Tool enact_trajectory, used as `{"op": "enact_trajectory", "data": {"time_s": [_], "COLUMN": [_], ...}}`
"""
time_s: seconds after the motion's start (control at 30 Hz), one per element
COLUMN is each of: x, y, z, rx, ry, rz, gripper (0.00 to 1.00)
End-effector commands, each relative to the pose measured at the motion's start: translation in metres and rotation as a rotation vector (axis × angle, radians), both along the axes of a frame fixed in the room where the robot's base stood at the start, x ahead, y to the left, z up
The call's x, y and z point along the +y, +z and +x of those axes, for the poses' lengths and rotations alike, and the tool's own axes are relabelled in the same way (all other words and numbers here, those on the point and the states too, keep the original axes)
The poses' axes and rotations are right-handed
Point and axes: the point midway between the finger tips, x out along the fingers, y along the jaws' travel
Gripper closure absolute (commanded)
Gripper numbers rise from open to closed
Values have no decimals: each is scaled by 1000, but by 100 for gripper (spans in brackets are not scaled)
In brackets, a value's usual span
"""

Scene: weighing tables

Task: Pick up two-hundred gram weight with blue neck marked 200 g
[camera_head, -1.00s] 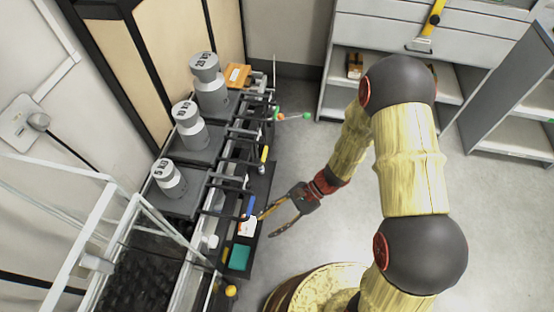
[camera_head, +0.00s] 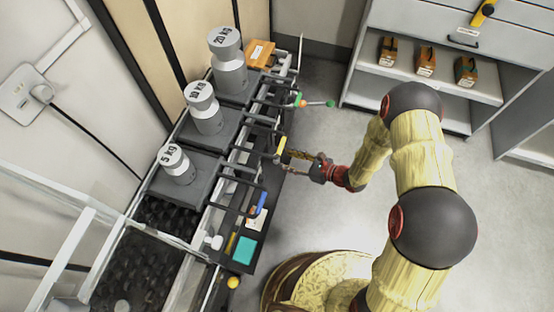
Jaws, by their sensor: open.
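I cannot make out a 200 g weight with a blue neck in the head view. A small blue item (camera_head: 260,203) lies on the narrow dark bench, too small to identify. My gripper (camera_head: 281,160) is open, with nothing seen between its fingers. It points left at the bench's right edge, close to a small yellow item (camera_head: 281,145). Three large grey weights stand upright on dark platforms along the wall: one marked 20 kg (camera_head: 229,69), one whose marking is hard to read (camera_head: 205,113), and one marked 5 kg (camera_head: 178,168).
Black bar handles (camera_head: 238,181) stick out along the bench. A teal block (camera_head: 244,250) and a yellow ball (camera_head: 233,282) are near its front end. A rod with coloured balls (camera_head: 315,103) projects at the far end. Shelves (camera_head: 440,88) with three small boxes stand behind. The floor between is clear.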

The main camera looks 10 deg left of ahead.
Motion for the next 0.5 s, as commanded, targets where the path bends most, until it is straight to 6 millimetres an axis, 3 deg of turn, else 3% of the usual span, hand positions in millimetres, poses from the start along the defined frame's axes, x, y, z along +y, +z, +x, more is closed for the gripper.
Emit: {"op": "enact_trajectory", "data": {"time_s": [0.23, 0.5], "x": [29, 33], "y": [-16, -16], "z": [9, 12], "rx": [-1, -1], "ry": [4, 1], "rz": [0, 0], "gripper": [58, 58]}}
